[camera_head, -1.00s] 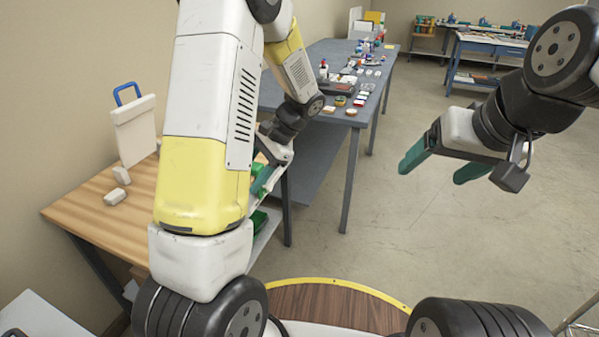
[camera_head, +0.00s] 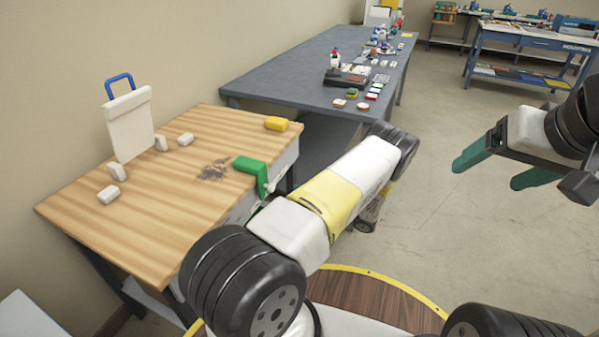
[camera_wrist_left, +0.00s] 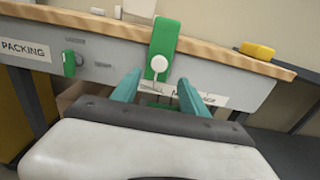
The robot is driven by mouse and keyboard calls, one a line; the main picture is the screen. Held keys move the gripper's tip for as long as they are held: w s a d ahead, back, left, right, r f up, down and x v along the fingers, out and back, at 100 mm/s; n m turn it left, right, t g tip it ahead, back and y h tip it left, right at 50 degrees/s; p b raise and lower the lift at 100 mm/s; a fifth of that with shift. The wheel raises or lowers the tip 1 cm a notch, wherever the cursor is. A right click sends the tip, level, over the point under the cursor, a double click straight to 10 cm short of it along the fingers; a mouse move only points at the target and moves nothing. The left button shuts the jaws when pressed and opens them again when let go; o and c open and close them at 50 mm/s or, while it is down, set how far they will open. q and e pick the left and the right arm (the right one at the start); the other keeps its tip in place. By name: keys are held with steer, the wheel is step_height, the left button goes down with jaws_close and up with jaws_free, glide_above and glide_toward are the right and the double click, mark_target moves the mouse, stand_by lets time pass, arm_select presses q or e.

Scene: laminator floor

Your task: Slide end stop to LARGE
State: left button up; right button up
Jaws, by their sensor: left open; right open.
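The end stop appears to be the green bracket (camera_head: 250,165) over the front edge of the wooden bench. In the left wrist view the bracket (camera_wrist_left: 166,36) carries a round white knob (camera_wrist_left: 159,63) on the bench's grey front. My left gripper (camera_wrist_left: 157,88) is open, its teal fingers to either side of the bracket's lower part; contact cannot be told. A label under the bracket is partly covered, so its words are unclear. In the head view my left arm mostly hides this gripper. My right gripper (camera_head: 487,178) is open and empty over the floor.
The grey front has a small green knob (camera_wrist_left: 69,63) at left. A cluttered grey table (camera_head: 275,75) stands behind.

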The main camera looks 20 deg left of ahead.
mark_target(274, 188)
arm_select(q)
steer(key=a, duration=0.7)
steer(key=shift+w+a, duration=0.15)
steer(key=shift+w, duration=0.1)
steer(key=shift+c, duration=0.4)
jaws_close()
stand_by(0.8)
